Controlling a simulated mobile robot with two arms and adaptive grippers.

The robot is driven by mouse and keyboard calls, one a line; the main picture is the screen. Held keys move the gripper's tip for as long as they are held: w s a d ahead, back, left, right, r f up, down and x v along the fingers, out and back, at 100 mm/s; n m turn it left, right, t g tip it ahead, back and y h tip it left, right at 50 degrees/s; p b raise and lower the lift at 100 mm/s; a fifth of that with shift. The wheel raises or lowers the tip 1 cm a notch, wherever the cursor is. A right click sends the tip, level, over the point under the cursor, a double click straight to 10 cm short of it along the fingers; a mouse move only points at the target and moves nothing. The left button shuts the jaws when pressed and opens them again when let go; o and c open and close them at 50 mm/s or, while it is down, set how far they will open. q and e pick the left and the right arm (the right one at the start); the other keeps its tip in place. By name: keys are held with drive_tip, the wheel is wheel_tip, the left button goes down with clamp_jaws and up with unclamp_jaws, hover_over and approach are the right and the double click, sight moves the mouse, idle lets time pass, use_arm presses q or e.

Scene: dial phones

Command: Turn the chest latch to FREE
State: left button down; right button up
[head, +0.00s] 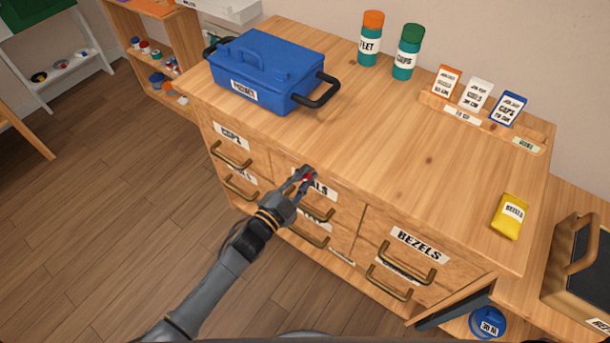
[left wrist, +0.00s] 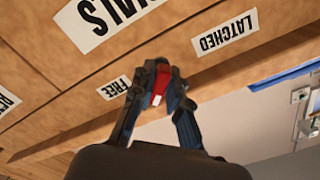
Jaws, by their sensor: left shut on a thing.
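My left gripper (head: 306,175) is shut on the latch, one finger on each side. In the left wrist view, the FREE label (left wrist: 115,87) is left of the latch and the LATCHED label (left wrist: 225,32) is right. The white mark lies nearer FREE. My right gripper is not in view.
A blue lidded box (head: 265,65) stands on the chest's back left. Two canisters (head: 405,60) and a card rack (head: 480,115) stand along the back. A yellow packet (head: 510,215) lies at the right. Brass drawer handles (head: 405,262) stick out in front. The middle of the top is clear.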

use_arm(q)
drive_tip(key=c, duration=1.4)
unclamp_jaws()
drive_tip(key=shift+s, duration=0.1)
drive_tip(key=v, duration=1.2)
